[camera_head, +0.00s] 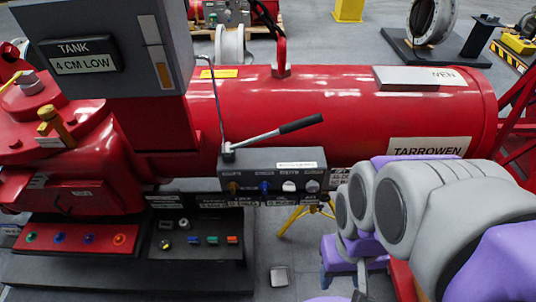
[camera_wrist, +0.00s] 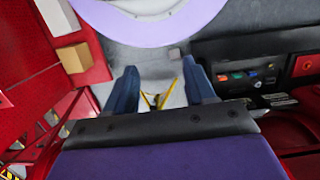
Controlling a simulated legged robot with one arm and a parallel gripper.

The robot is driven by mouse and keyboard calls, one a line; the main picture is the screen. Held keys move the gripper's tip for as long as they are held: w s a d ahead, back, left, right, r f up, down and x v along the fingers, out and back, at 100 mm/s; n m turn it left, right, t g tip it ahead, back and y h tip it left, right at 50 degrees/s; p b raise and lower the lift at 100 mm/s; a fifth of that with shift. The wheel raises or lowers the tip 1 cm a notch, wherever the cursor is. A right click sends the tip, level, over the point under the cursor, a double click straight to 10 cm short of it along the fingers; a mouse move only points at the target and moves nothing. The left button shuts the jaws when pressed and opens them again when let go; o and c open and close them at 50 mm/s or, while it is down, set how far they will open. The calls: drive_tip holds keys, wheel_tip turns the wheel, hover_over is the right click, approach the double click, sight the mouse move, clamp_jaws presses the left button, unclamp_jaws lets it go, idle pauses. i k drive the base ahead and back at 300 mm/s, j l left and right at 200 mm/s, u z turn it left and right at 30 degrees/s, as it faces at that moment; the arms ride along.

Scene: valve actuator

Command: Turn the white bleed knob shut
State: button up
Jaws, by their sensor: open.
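The white knob does not show there. In the head view my grey and purple arm fills the lower right, right of the block, and my fingers cannot be made out.
A black-handled lever (camera_head: 285,130) stands on the block. A red cylinder (camera_head: 340,110) lies behind it. A panel of coloured buttons (camera_head: 200,241) is at lower left. A yellow stand (camera_head: 303,215) is below the block; it also shows between my fingers (camera_wrist: 155,99). A small pale box (camera_head: 279,276) lies on the floor.

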sight(289, 185)
drive_tip(key=k+j, duration=0.15)
drive_tip(key=j, duration=0.2)
drive_tip(key=k+j, duration=0.15)
drive_tip(key=j, duration=0.2)
drive_tip(key=k+j, duration=0.1)
drive_tip(key=j, duration=0.2)
drive_tip(key=k+j, duration=0.15)
drive_tip(key=j, duration=0.2)
drive_tip(key=z, duration=0.05)
